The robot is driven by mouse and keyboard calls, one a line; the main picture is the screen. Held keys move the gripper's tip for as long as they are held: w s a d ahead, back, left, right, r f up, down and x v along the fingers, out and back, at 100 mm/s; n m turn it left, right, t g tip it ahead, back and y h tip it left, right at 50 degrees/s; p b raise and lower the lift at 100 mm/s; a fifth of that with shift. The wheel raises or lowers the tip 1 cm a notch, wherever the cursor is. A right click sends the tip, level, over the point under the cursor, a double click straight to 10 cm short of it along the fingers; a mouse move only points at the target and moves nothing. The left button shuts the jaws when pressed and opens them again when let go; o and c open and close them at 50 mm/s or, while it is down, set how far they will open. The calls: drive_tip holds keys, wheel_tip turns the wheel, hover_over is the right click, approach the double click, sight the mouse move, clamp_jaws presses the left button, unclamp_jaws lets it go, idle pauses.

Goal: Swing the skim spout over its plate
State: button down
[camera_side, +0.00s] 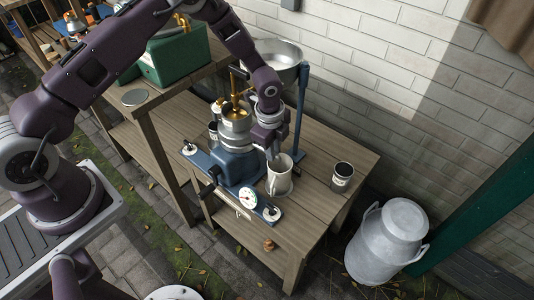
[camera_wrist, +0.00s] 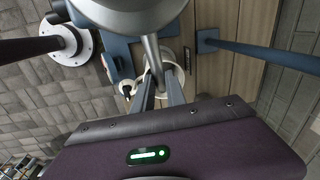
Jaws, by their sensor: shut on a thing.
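The separator stands on the wooden bench, with a blue base (camera_side: 238,166), a metal body and a brass top (camera_side: 236,112). My gripper (camera_side: 277,154) points down at the right of the body, just above a pale jug (camera_side: 279,178). In the wrist view a grey tapered spout (camera_wrist: 152,50) runs down from the metal bowl to between the fingers (camera_wrist: 160,92). The fingers appear shut on its end; the contact is partly hidden. The jug's rim (camera_wrist: 174,69) shows behind them. Small round plates (camera_side: 189,149) (camera_side: 271,213) sit on the base's ends.
A round dial (camera_side: 248,198) is at the front of the base. A blue post (camera_side: 300,110) holds a large metal bowl (camera_side: 275,55) behind. A dark-banded can (camera_side: 342,177) stands right of the jug. A milk churn (camera_side: 388,240) stands on the ground.

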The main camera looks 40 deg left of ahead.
drive_tip(key=shift+w+a+r+n, duration=0.1)
drive_tip(key=shift+w+n, duration=0.5)
drive_tip(key=shift+w, duration=0.1)
drive_tip(key=c, duration=1.4)
unclamp_jaws()
drive_tip(key=shift+o, duration=0.2)
drive_tip(key=shift+s, duration=0.1)
